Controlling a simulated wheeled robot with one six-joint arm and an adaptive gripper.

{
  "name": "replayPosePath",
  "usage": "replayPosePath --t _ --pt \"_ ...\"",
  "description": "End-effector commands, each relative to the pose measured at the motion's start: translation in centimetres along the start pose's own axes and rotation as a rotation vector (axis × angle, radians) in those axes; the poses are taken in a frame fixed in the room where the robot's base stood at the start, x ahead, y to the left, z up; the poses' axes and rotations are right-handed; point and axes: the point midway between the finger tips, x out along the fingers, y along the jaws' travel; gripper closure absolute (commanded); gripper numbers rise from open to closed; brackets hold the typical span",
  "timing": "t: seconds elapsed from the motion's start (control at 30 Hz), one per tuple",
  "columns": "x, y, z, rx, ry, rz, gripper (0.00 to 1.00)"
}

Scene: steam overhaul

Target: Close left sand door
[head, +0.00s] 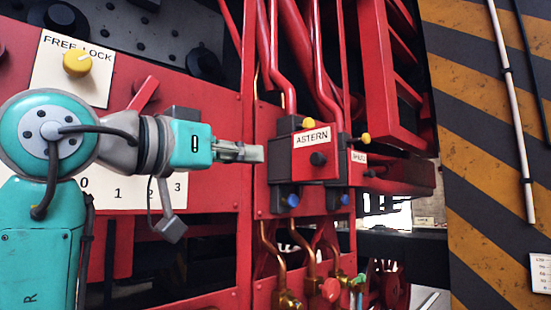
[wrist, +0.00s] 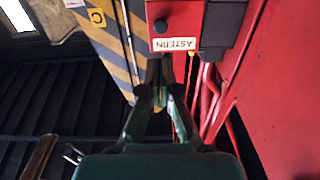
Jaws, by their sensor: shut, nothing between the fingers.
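A red box (head: 315,157) with a white ASTERN label and a black knob (head: 318,158) is fixed to a red upright panel. A small white label (head: 358,157), too small to read surely, is on its right side. I cannot tell which part is the left sand door, nor whether it is open. My gripper (head: 260,153) is shut and empty, pointing right, just left of the box in the head view; any contact cannot be told. In the wrist view, my gripper's fingers (wrist: 161,72) are below the box (wrist: 176,25), whose label appears upside down.
Yellow knobs (head: 366,138) and blue knobs (head: 293,200) surround the box. Red pipes (head: 282,75) run above and copper pipes (head: 302,244) below. A FREE/LOCK plate (head: 72,68) is at upper left. A striped yellow-black wall (head: 490,120) stands at the right.

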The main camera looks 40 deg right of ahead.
Motion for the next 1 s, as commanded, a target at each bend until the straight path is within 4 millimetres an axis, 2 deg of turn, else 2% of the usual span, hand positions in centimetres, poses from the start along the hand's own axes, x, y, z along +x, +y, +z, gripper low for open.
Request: replayPosePath --t 0.17,0.6,0.8,1.0 --pt "2.5 0.1 0.0 0.001 0.001 0.005 1.00" --pt "10.4 0.0 0.1 -0.001 0.001 0.004 1.00" --pt "12.7 0.0 0.1 -0.001 0.002 0.001 1.00" --pt "13.5 -0.1 0.1 -0.001 0.002 -0.001 1.00"
